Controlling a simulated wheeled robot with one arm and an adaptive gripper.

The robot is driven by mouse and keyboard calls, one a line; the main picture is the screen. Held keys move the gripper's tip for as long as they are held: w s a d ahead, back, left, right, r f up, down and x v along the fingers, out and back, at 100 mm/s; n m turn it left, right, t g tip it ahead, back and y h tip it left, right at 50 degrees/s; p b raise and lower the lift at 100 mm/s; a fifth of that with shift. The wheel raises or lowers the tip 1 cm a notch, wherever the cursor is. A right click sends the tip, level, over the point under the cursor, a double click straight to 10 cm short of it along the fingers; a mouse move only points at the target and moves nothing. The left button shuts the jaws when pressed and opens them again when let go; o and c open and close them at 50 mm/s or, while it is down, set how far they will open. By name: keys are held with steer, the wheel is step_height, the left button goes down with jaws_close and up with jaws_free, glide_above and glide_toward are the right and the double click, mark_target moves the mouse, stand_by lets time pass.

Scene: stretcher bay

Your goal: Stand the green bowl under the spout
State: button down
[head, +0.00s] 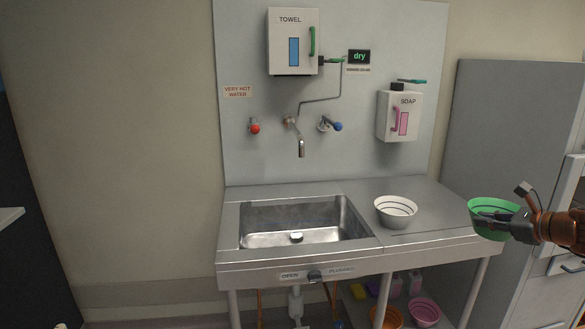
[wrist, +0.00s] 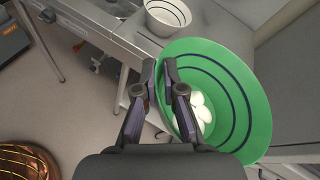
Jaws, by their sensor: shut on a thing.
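The green bowl (head: 480,208) is at the right in the head view, off the right end of the sink counter. My gripper (head: 495,217) is shut on it. In the wrist view the green bowl (wrist: 245,75) has dark rings inside and some white rounded things at its bottom. My gripper's fingers (wrist: 168,85) pinch its left wall there. The spout (head: 301,148) hangs from the wall panel over the sink basin (head: 270,240), well to the left of the bowl.
A white bowl (head: 396,211) with dark rings stands on the counter right of the basin. A red tap (head: 254,127) and a blue tap (head: 334,126) flank the spout. A soap dispenser (head: 397,117) hangs at right. Orange (head: 386,317) and pink (head: 425,311) bowls are below the counter.

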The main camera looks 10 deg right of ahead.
steer(key=shift+s+a+r, duration=0.15)
steer(key=shift+s+a, duration=0.05)
steer(key=w+a+r+m+h+p, duration=0.1)
steer(key=w+a+p, duration=0.1)
steer(key=w+a, duration=0.8)
steer(key=w+a+r+m+h+p, duration=0.1)
steer(key=w+a+p, duration=0.1)
steer(key=w+a, duration=0.55)
steer(key=w+a+m+h+p, duration=0.15)
steer(key=w+a, duration=0.25)
steer(key=a, duration=0.6)
steer(key=a+p, duration=0.2)
steer(key=a, duration=1.1)
steer(key=s+f+m+h, duration=0.2)
steer(key=s+m+h, duration=0.1)
steer(key=s, duration=0.7)
steer(key=shift+s+d+f+h, duration=0.25)
steer(key=shift+f+h, duration=0.05)
steer(key=shift+h, duration=0.45)
